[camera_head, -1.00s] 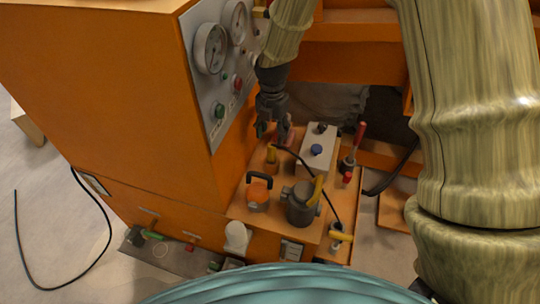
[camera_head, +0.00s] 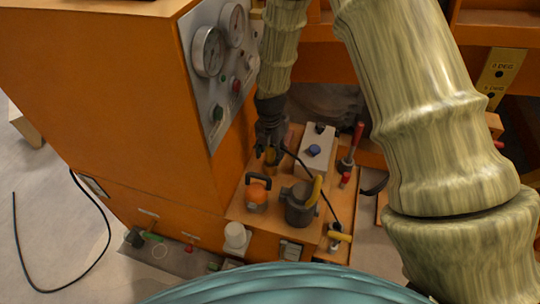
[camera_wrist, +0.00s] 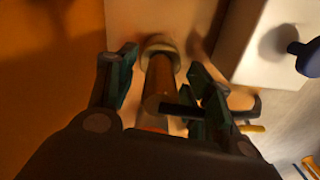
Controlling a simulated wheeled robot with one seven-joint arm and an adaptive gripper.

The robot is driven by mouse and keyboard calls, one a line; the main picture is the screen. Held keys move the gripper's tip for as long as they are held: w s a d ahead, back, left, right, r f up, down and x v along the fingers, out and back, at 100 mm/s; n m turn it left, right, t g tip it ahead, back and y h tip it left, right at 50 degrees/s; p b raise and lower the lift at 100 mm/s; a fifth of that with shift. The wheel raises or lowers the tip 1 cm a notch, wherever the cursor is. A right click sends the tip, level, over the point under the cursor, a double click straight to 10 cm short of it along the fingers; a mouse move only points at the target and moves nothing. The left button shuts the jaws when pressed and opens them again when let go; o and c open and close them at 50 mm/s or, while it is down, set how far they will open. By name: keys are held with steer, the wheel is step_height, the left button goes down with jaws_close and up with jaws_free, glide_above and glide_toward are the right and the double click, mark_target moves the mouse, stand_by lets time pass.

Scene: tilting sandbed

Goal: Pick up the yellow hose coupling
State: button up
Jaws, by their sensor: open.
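The yellow hose coupling (camera_head: 271,156) stands on the orange-topped bench in the head view, partly hidden by my gripper. A black hose runs from near its top toward the front right. My gripper (camera_head: 269,146) is right above it, pointing down. In the wrist view, the coupling shows as a shaded brownish-yellow cylinder (camera_wrist: 158,84) with a wider ring at its far end. The open fingers of my gripper (camera_wrist: 161,80) are on both sides of it. A black piece sticks out from the cylinder to the right, past the right finger. I cannot tell whether either finger touches the cylinder.
A white box with a blue knob (camera_head: 314,150) stands close to the right. An orange-handled part (camera_head: 257,191) and a dark pump-like body (camera_head: 299,206) stand in front. The gauge panel (camera_head: 222,67) rises at the left. A red-handled lever (camera_head: 355,142) is farther right.

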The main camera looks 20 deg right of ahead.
steer(key=shift+f, duration=0.75)
jaws_close()
steer(key=shift+r, duration=0.2)
